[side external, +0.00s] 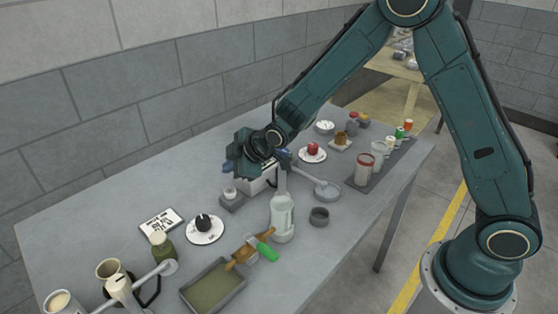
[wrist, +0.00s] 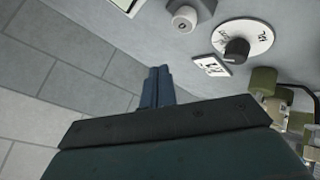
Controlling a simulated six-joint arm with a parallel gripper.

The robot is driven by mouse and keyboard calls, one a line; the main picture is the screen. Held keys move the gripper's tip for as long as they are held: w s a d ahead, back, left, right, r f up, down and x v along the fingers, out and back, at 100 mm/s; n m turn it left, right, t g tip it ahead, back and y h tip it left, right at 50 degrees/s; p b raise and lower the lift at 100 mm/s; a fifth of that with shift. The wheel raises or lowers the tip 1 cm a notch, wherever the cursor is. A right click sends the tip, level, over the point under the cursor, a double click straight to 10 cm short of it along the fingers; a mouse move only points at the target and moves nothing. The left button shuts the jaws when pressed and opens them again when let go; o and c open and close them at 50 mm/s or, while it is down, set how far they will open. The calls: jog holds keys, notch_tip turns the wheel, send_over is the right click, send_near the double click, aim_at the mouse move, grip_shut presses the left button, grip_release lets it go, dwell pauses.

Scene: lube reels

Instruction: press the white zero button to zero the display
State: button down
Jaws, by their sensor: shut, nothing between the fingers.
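The white zero button (side external: 230,191) sits on a small grey base near the middle of the table in the side view. In the wrist view the button (wrist: 184,19) is round and marked 0, near the top edge. My gripper (wrist: 157,72) has its blue fingers closed together and empty. In the wrist view the fingertips lie below and left of the button, apart from it. In the side view my gripper hangs close above the button's base and hides part of a white box (side external: 260,182). A corner of the display (wrist: 122,4) shows in the wrist view; its reading cannot be seen.
A white dial with a black knob (side external: 204,229) and a lettered card (side external: 161,220) lie left of the button. A clear bottle (side external: 282,216), a grey tray (side external: 213,287) and several jars stand nearby. A grey block wall (side external: 110,110) borders the table's far side.

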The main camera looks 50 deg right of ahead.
aim_at(234, 192)
jog(key=shift+f, duration=2.2)
jog(key=shift+f, duration=0.95)
dwell(1.4)
jog(key=shift+r, duration=0.1)
dwell(0.3)
jog(key=shift+r, duration=0.85)
jog(key=shift+r, duration=0.1)
jog(key=shift+r, duration=2.4)
